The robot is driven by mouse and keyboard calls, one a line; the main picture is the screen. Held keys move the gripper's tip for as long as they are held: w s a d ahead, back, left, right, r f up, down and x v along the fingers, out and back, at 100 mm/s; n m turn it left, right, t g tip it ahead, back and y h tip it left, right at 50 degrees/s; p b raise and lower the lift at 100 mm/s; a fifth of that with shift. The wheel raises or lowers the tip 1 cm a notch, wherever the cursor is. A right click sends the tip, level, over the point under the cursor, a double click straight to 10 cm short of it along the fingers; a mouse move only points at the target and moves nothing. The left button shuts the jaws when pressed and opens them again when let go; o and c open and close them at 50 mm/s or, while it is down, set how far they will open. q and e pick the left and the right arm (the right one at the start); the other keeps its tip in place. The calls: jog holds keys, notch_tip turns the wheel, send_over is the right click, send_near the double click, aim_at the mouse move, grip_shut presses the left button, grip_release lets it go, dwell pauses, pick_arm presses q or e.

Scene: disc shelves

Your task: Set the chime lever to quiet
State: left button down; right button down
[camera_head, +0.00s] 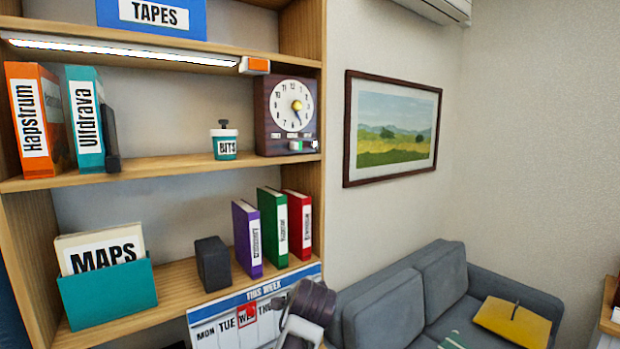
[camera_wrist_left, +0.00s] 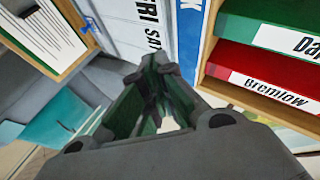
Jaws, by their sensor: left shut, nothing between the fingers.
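The clock (camera_head: 287,112) with a dark wooden case and white dial stands on the middle shelf at its right end. Below the dial is a strip of small labels, too small to read, and a small green-and-white part (camera_head: 296,145) that looks like the chime lever; its setting is unclear. My left gripper (camera_wrist_left: 160,70) is shut and empty in the left wrist view, in front of the calendar and beside the binders, apart from the clock. An arm part of mine covers some of the calendar in the head view. My right gripper is not in view.
A BITS cup (camera_head: 223,143) stands left of the clock. Purple (camera_head: 247,238), green (camera_head: 273,228) and red (camera_head: 298,222) binders stand on the lower shelf. The calendar (camera_head: 207,329) hangs at the shelf front. A sofa (camera_head: 390,308) is at the right.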

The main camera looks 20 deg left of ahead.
pick_arm(q)
jog(key=w+d+r+m+t+y, duration=0.1)
jog(key=w+r, duration=0.1)
jog(key=r, duration=0.8)
jog(key=w+d+r+m+t+y, duration=0.1)
jog(key=r+t+y, duration=0.1)
jog(key=r, duration=0.8)
jog(key=t+y, duration=0.1)
jog(key=y, duration=0.2)
send_near(294, 146)
jog(key=w+d, duration=0.2)
jog(key=d, duration=0.2)
jog(key=shift+s+a+f+m, duration=0.15)
jog(key=shift+s+a+m, duration=0.05)
jog(key=shift+m, duration=0.2)
jog(key=shift+w, duration=0.1)
jog(key=shift+p+x, duration=1.4)
jog(key=shift+x, duration=3.55)
jog(key=shift+s+a+b, duration=0.2)
jog(key=shift+s+a, duration=0.7)
jog(key=shift+s, duration=0.3)
jog(key=shift+s+a+b, duration=0.15)
jog(key=shift+s+a, duration=0.8)
jog(key=shift+s, duration=0.25)
